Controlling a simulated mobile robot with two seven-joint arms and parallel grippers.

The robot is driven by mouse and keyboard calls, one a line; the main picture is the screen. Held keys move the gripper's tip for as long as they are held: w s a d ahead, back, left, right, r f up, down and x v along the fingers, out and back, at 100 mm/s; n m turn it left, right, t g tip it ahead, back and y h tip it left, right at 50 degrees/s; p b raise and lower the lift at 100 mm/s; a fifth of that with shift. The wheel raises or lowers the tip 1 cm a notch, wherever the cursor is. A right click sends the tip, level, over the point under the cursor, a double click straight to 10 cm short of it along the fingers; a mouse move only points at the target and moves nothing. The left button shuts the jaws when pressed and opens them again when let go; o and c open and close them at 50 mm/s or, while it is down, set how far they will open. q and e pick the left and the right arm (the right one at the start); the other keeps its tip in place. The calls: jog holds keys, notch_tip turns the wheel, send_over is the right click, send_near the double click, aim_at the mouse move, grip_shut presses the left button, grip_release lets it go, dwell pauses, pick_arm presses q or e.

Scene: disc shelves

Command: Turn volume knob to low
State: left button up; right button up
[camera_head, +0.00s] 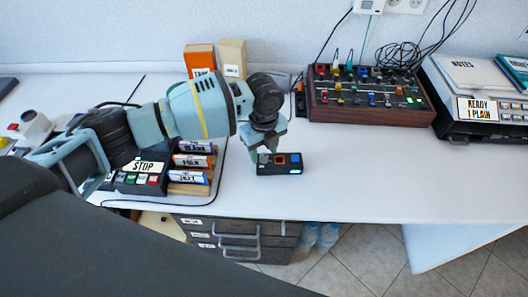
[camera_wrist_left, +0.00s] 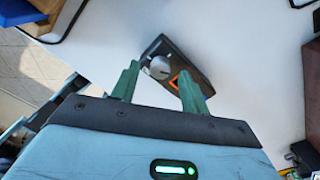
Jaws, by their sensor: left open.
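A small black box (camera_head: 281,169) lies on the white table and carries an orange-framed square and a lit blue patch. In the left wrist view the box (camera_wrist_left: 188,56) shows a round grey knob (camera_wrist_left: 159,67) near one end. My left gripper (camera_head: 264,157) points down at the knob end of the box, with its fingers open. In the left wrist view the left gripper (camera_wrist_left: 160,82) has one finger to each side of the knob's line, and the knob shows between the fingertips. I cannot tell whether they touch it. In the head view the fingers mostly hide the knob.
A mixer panel with coloured knobs (camera_head: 366,97) stands behind to the right. A box with a STOP label (camera_head: 143,167) and several labelled cases (camera_head: 193,161) lie left of my gripper. The table to the right (camera_head: 380,180) is clear.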

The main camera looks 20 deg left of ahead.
pick_arm(q)
jog(key=shift+f, duration=0.55)
pick_arm(e)
jog(key=shift+w, duration=0.2)
jog(key=shift+w, duration=0.1)
pick_arm(q)
grip_shut()
pick_arm(e)
jog(key=shift+r, duration=0.15)
